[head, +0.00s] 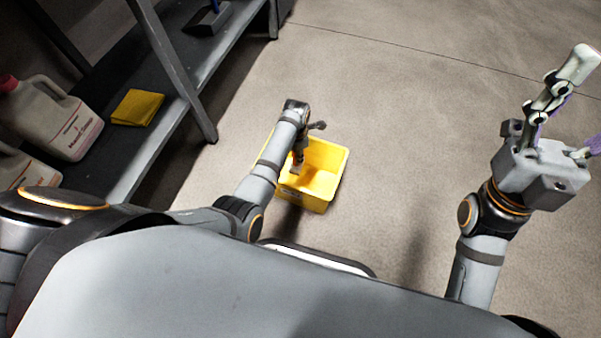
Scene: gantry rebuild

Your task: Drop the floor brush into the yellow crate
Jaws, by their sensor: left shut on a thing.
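The yellow crate (325,185) stands on the floor in the middle of the head view, open side up. My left gripper (301,146) points down over the crate's left part and is shut on the floor brush (297,167). Only a small brown and pale part of the brush shows below the gripper, over the crate's inside. The arm hides the rest, and I cannot tell whether the brush touches the crate. My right gripper (574,108) is raised at the right, with its fingers spread and nothing between them.
A dark shelf unit (160,150) stands at the left. It bears white jugs (58,118), a folded yellow cloth (137,107) and a dark item with a blue handle (208,18). The concrete floor (410,130) right of the crate is clear.

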